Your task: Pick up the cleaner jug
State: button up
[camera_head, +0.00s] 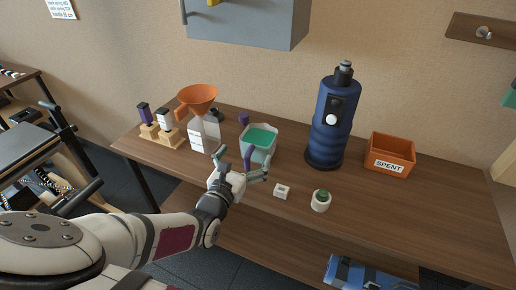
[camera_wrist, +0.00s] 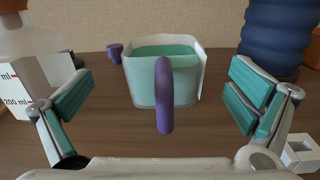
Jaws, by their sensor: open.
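The cleaner jug (camera_head: 265,150) seems to be the pale translucent container with green inside, standing upright on the wooden table. In the wrist view the jug (camera_wrist: 140,87) is straight ahead, its upright purple handle (camera_wrist: 164,100) facing me. My gripper (camera_head: 246,168) is open just in front of the jug, and nothing is held. In the wrist view the gripper's (camera_wrist: 161,98) green-padded fingers stand wide to the left and right of the handle, with visible gaps on both sides. I cannot tell the exact depth between fingertips and handle.
A white bottle (camera_head: 197,139) with an orange funnel (camera_head: 198,96) stands left of the jug. A small purple-topped item (camera_head: 244,118) is behind it. A tall blue bottle (camera_head: 327,135) and orange SPENT bin (camera_head: 403,152) are right. A white block (camera_head: 282,191) and green-topped cup (camera_head: 320,203) sit near the front.

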aim_at(253, 147)
jog(key=shift+f+b+x, duration=0.2)
jog(key=shift+b+x, duration=0.1)
jog(key=shift+x, duration=1.35)
jog(key=shift+f+b+x, duration=0.25)
jog(key=shift+x, duration=1.4)
jog(key=shift+d, duration=0.15)
jog(key=shift+c, duration=0.6)
jog(key=shift+r, duration=0.1)
jog(key=c, duration=1.5)
jog(key=shift+r, duration=0.2)
jog(key=shift+r+p, duration=0.45)
jog(key=shift+r, duration=1.15)
jog(key=shift+s+d+r+p, duration=0.3)
jog(key=shift+s+d, duration=0.35)
jog(key=shift+s, duration=1.9)
jog(key=shift+s+d+r+p, duration=0.15)
jog(key=shift+s+d+p, duration=0.4)
jog(key=shift+s, duration=2.05)
jog(key=shift+s+d+r+p, duration=0.2)
jog(key=shift+s+d, duration=0.6)
jog(key=shift+s, duration=1.75)
jog(key=shift+s, duration=0.1)
